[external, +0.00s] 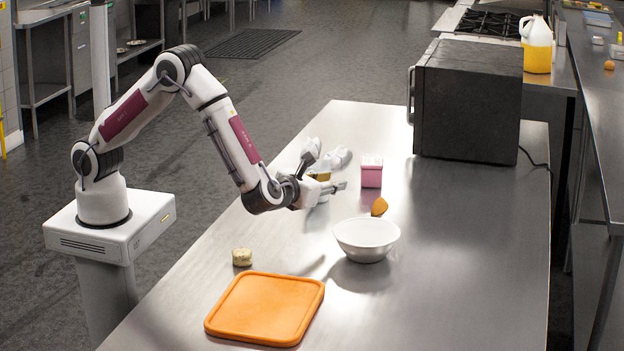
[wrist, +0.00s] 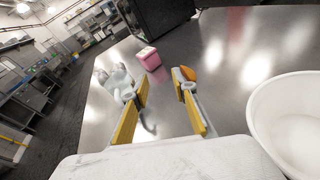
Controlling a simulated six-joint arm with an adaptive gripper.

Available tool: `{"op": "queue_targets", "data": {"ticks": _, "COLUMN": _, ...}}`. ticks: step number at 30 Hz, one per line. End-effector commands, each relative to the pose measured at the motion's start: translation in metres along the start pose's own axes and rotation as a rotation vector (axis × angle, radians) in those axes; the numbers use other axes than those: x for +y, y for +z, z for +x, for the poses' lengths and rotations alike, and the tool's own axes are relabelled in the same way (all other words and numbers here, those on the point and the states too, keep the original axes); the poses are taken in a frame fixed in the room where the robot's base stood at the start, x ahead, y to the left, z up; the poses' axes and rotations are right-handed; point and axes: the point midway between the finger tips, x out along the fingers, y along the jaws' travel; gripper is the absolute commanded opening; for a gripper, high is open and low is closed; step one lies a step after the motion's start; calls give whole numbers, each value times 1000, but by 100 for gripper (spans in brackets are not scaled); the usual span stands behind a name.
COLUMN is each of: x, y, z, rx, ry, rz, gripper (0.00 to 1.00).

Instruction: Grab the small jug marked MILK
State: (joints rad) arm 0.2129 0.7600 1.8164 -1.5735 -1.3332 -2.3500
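I cannot read a MILK marking on anything. A white, lumpy object (external: 339,157) lies on the steel table just beyond my gripper; its shape is unclear and partly hidden. In the wrist view this white object (wrist: 116,75) shows beside and behind the left finger. A small pink box-like carton (external: 372,172) stands upright to its right; it also shows ahead of the fingers in the wrist view (wrist: 149,58). My gripper (external: 326,171) is open above the table, with yellow inner pads and nothing between the fingers (wrist: 160,84).
A white bowl (external: 367,238) and an orange-brown piece of food (external: 379,206) are close on the right. An orange board (external: 265,308) and a small pale round (external: 242,257) lie nearer. A dark oven (external: 468,100) stands behind; a yellow-filled jug (external: 537,46) is on the far counter.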

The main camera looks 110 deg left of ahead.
Motion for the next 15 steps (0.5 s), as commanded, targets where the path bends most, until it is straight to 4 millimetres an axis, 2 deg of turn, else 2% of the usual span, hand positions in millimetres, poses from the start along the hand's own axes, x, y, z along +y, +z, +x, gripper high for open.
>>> {"op": "queue_targets", "data": {"ticks": 1, "x": 6, "y": -11, "z": 0, "rx": -8, "ry": 46, "rz": -26, "gripper": 27}}
{"op": "queue_targets", "data": {"ticks": 6, "x": 31, "y": -39, "z": -3, "rx": -55, "ry": 202, "rz": -132, "gripper": 27}}
{"op": "queue_targets", "data": {"ticks": 15, "x": 60, "y": -67, "z": -15, "rx": -144, "ry": 365, "rz": -233, "gripper": 27}}
